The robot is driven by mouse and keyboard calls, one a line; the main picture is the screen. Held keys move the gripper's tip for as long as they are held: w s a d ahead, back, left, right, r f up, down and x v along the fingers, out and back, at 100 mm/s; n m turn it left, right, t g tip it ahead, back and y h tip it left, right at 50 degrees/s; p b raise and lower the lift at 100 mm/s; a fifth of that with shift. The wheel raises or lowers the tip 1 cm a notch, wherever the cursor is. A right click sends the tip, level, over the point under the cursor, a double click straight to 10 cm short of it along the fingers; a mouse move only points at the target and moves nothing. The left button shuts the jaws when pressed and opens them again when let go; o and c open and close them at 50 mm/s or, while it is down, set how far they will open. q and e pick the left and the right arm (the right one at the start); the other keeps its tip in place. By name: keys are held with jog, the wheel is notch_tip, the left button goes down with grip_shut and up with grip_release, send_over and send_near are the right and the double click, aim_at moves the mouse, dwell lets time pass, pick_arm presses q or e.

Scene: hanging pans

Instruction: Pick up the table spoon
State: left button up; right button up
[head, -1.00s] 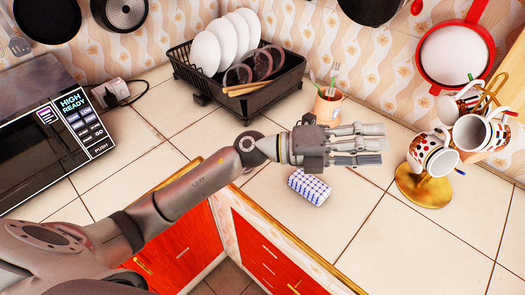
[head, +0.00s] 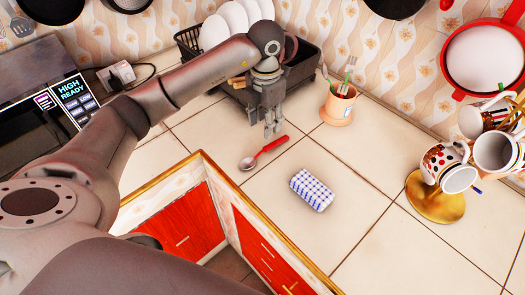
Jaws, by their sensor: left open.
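The table spoon (head: 263,153) has a red handle and a metal bowl. It lies on the tiled counter (head: 330,245) with its handle pointing up and right and its bowl toward the counter's front edge. My left gripper (head: 272,132) points down, open and empty, just beyond the spoon near the handle. Whether the fingertips touch the counter I cannot tell. My right gripper is not in view.
A black dish rack (head: 303,66) with white plates stands behind my gripper. An orange cup (head: 337,106) with utensils stands to its right. A blue-and-white checked sponge (head: 311,190) lies right of the spoon. A gold mug stand (head: 434,200) with mugs is farther right.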

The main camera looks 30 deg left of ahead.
pick_arm(q)
jog(key=p, duration=0.1)
send_over(265, 148)
jog(key=f, duration=0.4)
jog(key=shift+s+f, duration=0.2)
jog(key=shift+f, duration=0.2)
jog(key=shift+f+p, duration=0.4)
jog(key=shift+f, duration=0.15)
notch_tip(265, 148, down, 4)
jog(key=shift+w+r+p, duration=0.1)
jog(key=shift+r+p, duration=0.15)
jog(key=shift+p, duration=0.5)
jog(key=shift+f, duration=0.45)
grip_shut()
